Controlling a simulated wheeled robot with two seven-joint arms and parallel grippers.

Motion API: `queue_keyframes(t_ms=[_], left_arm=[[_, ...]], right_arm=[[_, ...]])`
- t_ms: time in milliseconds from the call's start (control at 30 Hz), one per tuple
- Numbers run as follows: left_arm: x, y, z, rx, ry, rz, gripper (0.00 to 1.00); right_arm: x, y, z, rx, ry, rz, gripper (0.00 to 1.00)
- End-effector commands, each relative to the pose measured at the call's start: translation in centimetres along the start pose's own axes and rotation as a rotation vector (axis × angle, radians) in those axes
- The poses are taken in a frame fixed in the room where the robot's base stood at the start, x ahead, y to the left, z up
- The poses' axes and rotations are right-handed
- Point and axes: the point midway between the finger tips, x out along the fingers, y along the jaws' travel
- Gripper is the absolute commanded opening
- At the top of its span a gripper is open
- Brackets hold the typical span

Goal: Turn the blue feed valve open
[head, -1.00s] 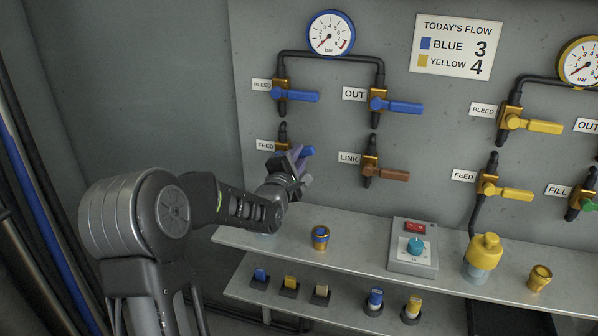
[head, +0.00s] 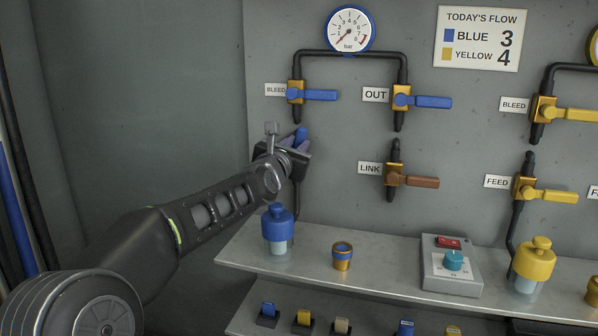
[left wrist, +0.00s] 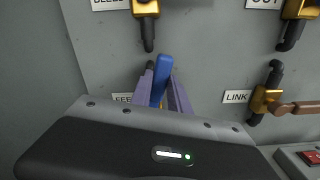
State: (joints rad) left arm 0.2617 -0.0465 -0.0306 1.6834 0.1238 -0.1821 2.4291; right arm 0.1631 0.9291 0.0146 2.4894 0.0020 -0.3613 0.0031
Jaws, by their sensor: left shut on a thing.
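The blue feed valve is mostly hidden behind my left gripper (head: 298,142) in the head view. Its blue handle (head: 301,134) sticks up between the fingers. In the left wrist view the handle (left wrist: 162,76) stands close to upright, roughly in line with the pipe, with the purple fingers (left wrist: 161,92) on both sides. My left gripper is shut on this handle. The valve's body is hidden, and its FEED label (left wrist: 123,99) is partly covered. My right gripper is not in view.
Above are the blue bleed valve (head: 296,92) and the blue out valve (head: 402,96), handles sideways. The brown link valve (head: 394,176) is to the right. A blue-capped bottle (head: 278,228), a brass fitting (head: 343,255) and a control box (head: 452,265) stand on the shelf below.

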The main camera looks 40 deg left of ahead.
Motion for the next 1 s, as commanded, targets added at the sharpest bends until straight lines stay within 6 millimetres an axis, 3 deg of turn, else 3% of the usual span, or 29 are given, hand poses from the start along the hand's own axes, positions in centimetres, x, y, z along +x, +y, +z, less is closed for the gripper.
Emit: queue_keyframes(t_ms=[33,300,967,1000], left_arm=[[0.0,0.0,-0.7,-0.041,-0.002,0.0,0.0],[0.0,1.2,-0.5,-0.205,0.003,0.0,0.0],[0.1,1.7,-0.4,-0.273,0.005,0.001,0.0],[0.1,1.7,-0.4,-0.273,0.005,0.001,0.24]], right_arm=[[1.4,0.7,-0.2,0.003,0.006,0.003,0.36],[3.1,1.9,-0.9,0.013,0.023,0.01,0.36],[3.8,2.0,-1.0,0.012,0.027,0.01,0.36],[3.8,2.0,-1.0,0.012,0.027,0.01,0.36]])
